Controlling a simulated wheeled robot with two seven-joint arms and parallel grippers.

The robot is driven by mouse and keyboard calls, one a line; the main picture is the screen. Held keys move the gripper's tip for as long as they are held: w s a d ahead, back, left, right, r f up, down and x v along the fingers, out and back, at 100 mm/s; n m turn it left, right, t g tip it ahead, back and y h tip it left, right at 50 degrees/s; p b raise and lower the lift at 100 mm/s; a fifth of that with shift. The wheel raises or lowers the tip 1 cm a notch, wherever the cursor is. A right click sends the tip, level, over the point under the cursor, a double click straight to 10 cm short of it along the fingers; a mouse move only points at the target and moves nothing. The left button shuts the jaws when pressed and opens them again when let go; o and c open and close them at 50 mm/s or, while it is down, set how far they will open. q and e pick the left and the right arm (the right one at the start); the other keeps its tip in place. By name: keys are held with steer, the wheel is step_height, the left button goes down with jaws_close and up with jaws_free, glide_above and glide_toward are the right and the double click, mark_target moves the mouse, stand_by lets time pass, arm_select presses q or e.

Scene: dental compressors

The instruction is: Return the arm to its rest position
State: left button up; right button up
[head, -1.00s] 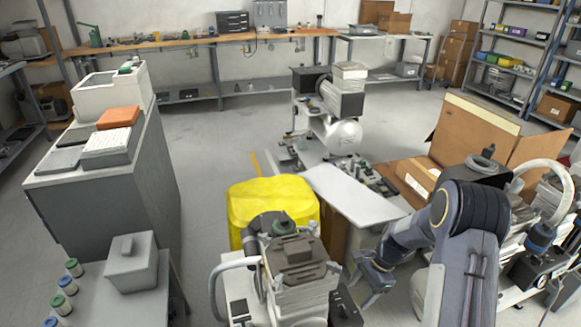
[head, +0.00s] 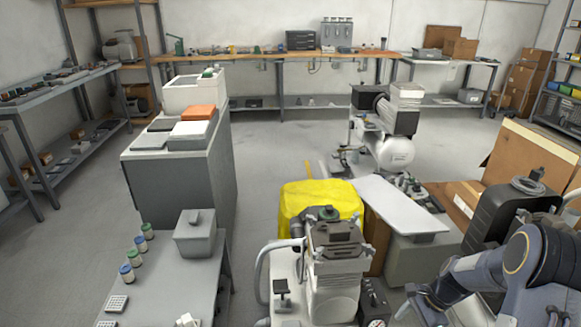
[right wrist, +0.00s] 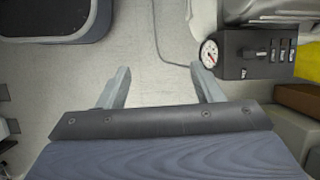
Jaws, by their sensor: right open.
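My right arm (head: 535,262) enters the head view at the lower right, bent, with its forearm pointing left. Its gripper is small and partly cut off near the bottom edge there. In the right wrist view my right gripper (right wrist: 162,86) is open, its two grey fingers wide apart with only bare floor showing between them. It holds nothing. My left gripper is in neither view.
A compressor (head: 335,255) stands left of my right arm, near a yellow-covered item (head: 318,200). A black box with a gauge (right wrist: 243,52) lies beyond the right finger. A dark-topped unit (right wrist: 45,15) is at upper left. Open floor (head: 265,165) lies behind.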

steer(key=s+a+r+n+t, duration=0.2)
steer(key=s+r+n, duration=0.15)
steer(key=r, duration=0.55)
steer(key=s+a+r+n+t, duration=0.1)
steer(key=s+a+r+n, duration=0.25)
steer(key=r, duration=0.65)
steer(key=s+a+r+n+t, duration=0.2)
steer(key=s+n, duration=0.2)
steer(key=s, duration=0.4)
steer(key=s+a+r+n+t, duration=0.1)
steer(key=s+a+r+n, duration=0.2)
steer(key=s, duration=0.5)
arm_select(q)
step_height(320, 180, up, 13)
steer(key=p, duration=1.3)
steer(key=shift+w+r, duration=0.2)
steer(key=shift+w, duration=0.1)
arm_select(e)
step_height(320, 180, up, 13)
steer(key=n, duration=0.1)
steer(key=shift+f+h, duration=0.2)
steer(key=shift+h, duration=0.2)
steer(key=shift+w+d, duration=0.1)
